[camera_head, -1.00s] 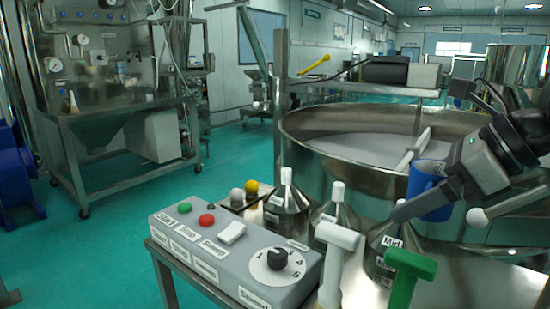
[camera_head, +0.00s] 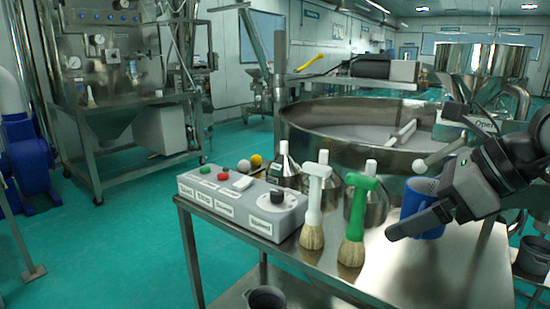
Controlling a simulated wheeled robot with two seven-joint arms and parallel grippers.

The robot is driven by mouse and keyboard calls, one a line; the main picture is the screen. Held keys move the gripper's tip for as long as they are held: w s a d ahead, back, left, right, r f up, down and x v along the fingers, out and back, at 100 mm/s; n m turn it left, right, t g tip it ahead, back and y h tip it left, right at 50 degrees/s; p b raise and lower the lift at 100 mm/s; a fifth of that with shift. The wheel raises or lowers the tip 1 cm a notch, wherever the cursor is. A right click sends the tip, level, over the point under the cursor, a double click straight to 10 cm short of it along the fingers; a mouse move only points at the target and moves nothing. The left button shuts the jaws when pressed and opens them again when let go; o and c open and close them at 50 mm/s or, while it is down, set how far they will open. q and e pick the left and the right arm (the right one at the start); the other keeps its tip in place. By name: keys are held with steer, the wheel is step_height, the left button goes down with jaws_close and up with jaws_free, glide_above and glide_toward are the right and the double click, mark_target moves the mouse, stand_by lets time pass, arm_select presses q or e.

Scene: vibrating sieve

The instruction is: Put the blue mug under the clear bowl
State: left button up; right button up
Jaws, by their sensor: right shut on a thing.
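My right gripper (camera_head: 420,220) comes in from the right and is shut on the blue mug (camera_head: 412,195). One dark finger crosses the mug's front; the other finger is hidden. The mug looks upright, at the right side of the steel table, in front of the large round sieve; I cannot tell whether it touches the tabletop. A wide steel sieve bowl (camera_head: 310,134) with a pale floor stands behind it. I cannot pick out a transparent bowl with certainty. My left gripper is not in view.
On the steel table (camera_head: 400,275) stand a control box (camera_head: 235,208), a white-handled brush (camera_head: 314,205), a green-handled brush (camera_head: 355,220) and several steel bottles. A white ball-ended lever (camera_head: 440,155) is close above the mug. The table's front right is clear.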

arm_select(q)
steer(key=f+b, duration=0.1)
steer(key=b, duration=0.2)
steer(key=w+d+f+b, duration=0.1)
steer(key=b, duration=0.2)
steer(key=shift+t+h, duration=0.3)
arm_select(e)
steer(key=s+f, duration=0.2)
steer(key=f, duration=0.9)
steer(key=s+f, duration=0.3)
steer(key=f, duration=0.9)
steer(key=shift+s+a, duration=0.25)
steer(key=shift+a, duration=0.2)
steer(key=shift+d+f, duration=0.15)
steer(key=shift+d, duration=0.05)
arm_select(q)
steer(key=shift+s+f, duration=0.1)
arm_select(e)
steer(key=shift+a, duration=0.25)
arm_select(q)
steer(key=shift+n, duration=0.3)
arm_select(e)
steer(key=shift+d, duration=0.25)
